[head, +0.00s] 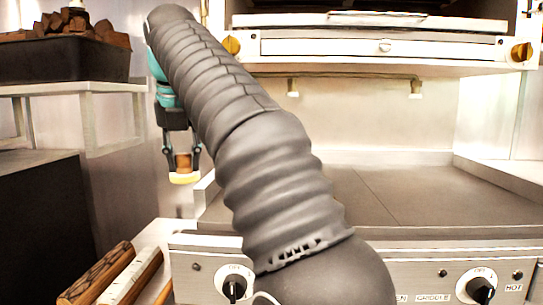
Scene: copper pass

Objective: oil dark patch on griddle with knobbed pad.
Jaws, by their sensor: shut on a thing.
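My gripper (183,160) hangs at the left of the head view, pointing down. It is shut on the brown knob of the knobbed pad (184,178), whose pale yellow underside faces down. The pad is held in the air, left of the griddle (430,200) and apart from it. The griddle is a flat grey-brown plate with thin seam lines, at the right. My arm crosses in front of its left part and hides much of it. I cannot clearly make out the edges of a dark patch on the plate.
A control panel with black knobs (480,288) runs along the griddle's front. A white shelf unit (385,45) overhangs the back. A dark tray (65,60) of brown chunks stands on a shelf at upper left. Wooden-handled things (95,275) lie at lower left.

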